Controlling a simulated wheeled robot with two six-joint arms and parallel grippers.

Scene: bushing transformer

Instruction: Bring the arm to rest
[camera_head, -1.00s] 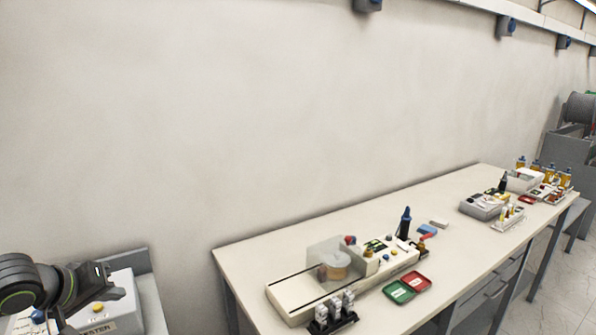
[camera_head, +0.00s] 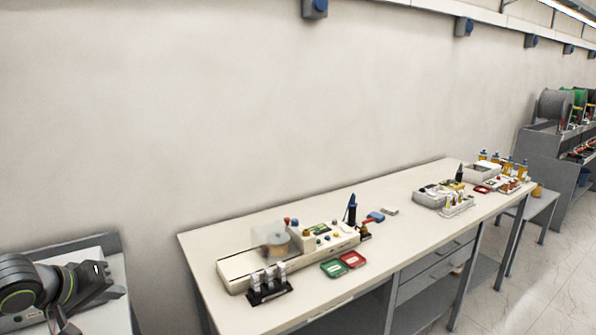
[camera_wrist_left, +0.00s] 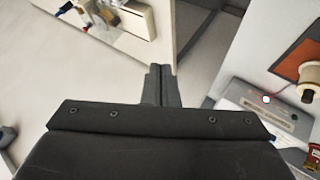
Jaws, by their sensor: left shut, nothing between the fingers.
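My left gripper (camera_head: 110,283) shows at the lower left of the head view, with its arm coming in from the left edge. It is in front of a grey-edged bench and apart from the long worktable. In the left wrist view the two dark fingers (camera_wrist_left: 160,84) are together, with nothing between them. My right gripper is in neither view.
The long worktable (camera_head: 218,237) carries a winding machine (camera_head: 240,268), a green tray (camera_head: 333,268), a red tray (camera_head: 353,259) and bottles at the far end. The left bench (camera_head: 60,246) stands apart, with a gap between. Shelves with spools (camera_head: 556,105) stand at the right.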

